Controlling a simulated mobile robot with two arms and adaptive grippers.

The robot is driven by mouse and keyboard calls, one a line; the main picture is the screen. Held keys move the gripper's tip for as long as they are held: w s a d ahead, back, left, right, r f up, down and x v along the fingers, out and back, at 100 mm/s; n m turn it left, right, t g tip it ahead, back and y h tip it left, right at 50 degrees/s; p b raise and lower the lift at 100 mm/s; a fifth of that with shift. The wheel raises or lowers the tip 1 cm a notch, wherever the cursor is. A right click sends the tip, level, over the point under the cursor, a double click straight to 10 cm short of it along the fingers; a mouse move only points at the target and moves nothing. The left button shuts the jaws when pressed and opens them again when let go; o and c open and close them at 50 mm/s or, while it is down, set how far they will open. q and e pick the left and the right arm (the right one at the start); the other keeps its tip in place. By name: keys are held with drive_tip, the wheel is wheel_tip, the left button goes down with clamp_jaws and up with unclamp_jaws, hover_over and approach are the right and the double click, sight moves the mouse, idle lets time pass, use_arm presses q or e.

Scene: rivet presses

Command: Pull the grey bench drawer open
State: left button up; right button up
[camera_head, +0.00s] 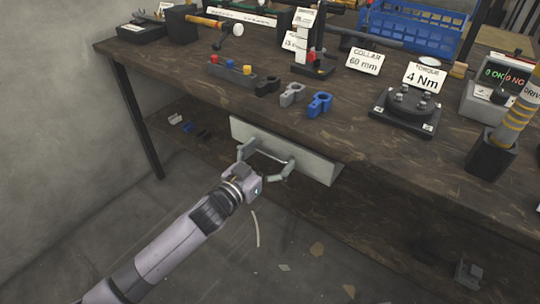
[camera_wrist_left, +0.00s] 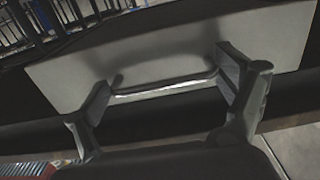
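The grey bench drawer (camera_head: 318,169) hangs under the front edge of the dark wooden bench, and its flat front shows. It looks shut or nearly so. Its thin bar handle (camera_wrist_left: 165,88) shows in the left wrist view, running across the drawer front (camera_wrist_left: 200,50). My left gripper (camera_head: 267,156) is in front of the drawer with its fingers spread wide. In the left wrist view my left gripper (camera_wrist_left: 160,95) has one finger on each side of the handle, with gaps between fingers and handle. Whether the fingertips touch the drawer front I cannot tell. My right gripper is not in view.
The bench top (camera_head: 235,100) carries several clamps, a torque stand (camera_head: 404,110), a blue crate (camera_head: 410,25) and a tool holder (camera_head: 492,155). Small parts (camera_head: 188,127) lie on a lower shelf to the left. The floor before the drawer looks mostly free.

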use_arm(q)
drive_tip(key=c, duration=1.1)
drive_tip(key=shift+c, duration=0.2)
drive_tip(key=shift+s, duration=0.15)
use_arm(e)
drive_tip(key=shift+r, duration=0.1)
